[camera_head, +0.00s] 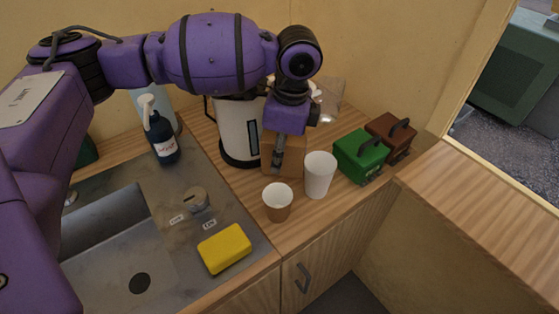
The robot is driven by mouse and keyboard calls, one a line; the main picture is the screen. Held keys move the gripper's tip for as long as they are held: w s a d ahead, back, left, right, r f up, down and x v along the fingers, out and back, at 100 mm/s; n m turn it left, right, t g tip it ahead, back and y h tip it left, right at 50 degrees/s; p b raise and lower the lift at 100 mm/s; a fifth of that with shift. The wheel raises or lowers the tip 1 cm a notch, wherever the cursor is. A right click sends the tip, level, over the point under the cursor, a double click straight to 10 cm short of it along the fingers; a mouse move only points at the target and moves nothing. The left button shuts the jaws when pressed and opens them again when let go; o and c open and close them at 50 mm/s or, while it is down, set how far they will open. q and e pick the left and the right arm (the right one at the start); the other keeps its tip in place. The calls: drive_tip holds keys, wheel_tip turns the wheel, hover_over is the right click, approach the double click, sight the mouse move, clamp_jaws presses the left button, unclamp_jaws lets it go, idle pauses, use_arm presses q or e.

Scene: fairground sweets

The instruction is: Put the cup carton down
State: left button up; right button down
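The cup carton, seen as a brown box (296,163), is at the back of the wooden counter, just behind a white paper cup. My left gripper (279,160) comes down over it from above, with one finger in front of the carton's near face. The other finger is hidden, so I cannot tell whether the gripper is shut on the carton or open around it. The carton's underside is partly hidden by the cup, and I cannot tell whether it touches the counter. My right gripper is not in view.
A white cup (319,176) and a brown cup (277,204) stand in front of the carton. A white urn (239,135) is to its left, a green box (360,157) and a brown-red box (394,138) to its right. A yellow sponge (224,249) lies by the sink.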

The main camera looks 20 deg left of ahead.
use_arm(q)
wheel_tip(320, 180, down, 3)
drive_tip(key=shift+f, duration=0.15)
drive_tip(key=o, duration=1.1)
drive_tip(key=shift+c, duration=0.2)
